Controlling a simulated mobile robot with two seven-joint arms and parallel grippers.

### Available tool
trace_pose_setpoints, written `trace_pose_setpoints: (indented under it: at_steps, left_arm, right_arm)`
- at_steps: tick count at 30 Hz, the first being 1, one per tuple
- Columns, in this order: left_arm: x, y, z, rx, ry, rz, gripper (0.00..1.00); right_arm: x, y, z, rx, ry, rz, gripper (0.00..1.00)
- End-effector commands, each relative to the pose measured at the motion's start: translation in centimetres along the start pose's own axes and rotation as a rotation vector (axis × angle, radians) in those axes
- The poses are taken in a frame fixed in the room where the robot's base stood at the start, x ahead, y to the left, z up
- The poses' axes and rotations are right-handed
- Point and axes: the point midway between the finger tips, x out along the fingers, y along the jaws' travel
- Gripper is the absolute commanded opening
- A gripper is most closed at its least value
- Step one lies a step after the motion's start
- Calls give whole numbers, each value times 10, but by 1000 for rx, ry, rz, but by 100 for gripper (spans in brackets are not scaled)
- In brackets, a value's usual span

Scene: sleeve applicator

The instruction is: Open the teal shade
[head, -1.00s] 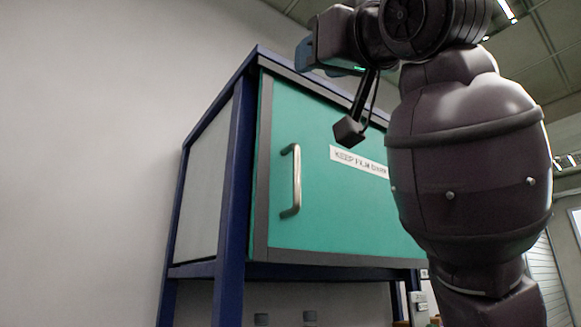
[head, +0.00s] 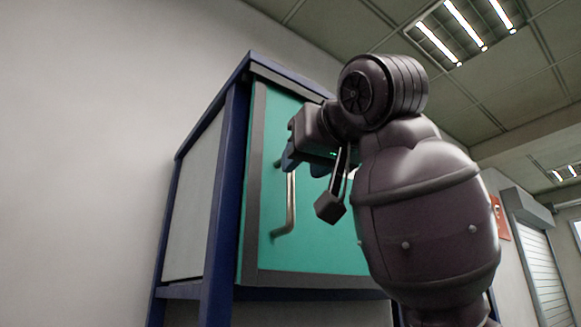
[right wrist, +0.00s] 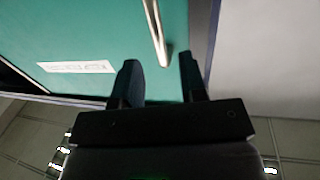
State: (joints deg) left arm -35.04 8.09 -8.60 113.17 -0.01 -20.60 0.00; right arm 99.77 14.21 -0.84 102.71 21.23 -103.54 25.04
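The teal shade (head: 325,243) is a flat door panel in a grey and blue framed cabinet, and it looks closed. A vertical metal bar handle (head: 291,207) is near its left edge. My right gripper (head: 303,168) is at the upper end of the handle and hides its top. In the right wrist view, the gripper's two dark fingers (right wrist: 160,78) are spread apart. The handle (right wrist: 157,35) lies ahead between them, its near end at about the fingertips, and no grip on it shows. My left gripper is not in view.
The blue cabinet frame (head: 222,190) borders the shade on the left, with a pale side panel (head: 192,205). A white label (right wrist: 76,67) is on the shade. A plain wall (head: 80,150) stands at the left. My right arm covers the shade's right part.

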Motion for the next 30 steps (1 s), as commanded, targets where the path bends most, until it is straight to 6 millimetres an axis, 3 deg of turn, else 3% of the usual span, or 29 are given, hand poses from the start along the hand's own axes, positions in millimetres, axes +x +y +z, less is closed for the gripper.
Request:
trace_pose_setpoints:
  at_steps: [3, 9, 22, 23, 30]
  left_arm:
    - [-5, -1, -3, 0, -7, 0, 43]
    - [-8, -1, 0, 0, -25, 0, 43]
    - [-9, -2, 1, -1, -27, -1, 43]
    - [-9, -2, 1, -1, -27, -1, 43]
    - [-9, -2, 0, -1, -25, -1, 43]
  right_arm:
    - [21, 0, -1, 0, -4, -1, 39]
    - [44, 0, -1, 0, -2, 0, 39]
    - [52, 0, 0, -1, 1, -1, 39]
    - [52, 0, 0, -1, 1, -1, 37]
    - [52, 0, 0, -1, 1, -1, 0]
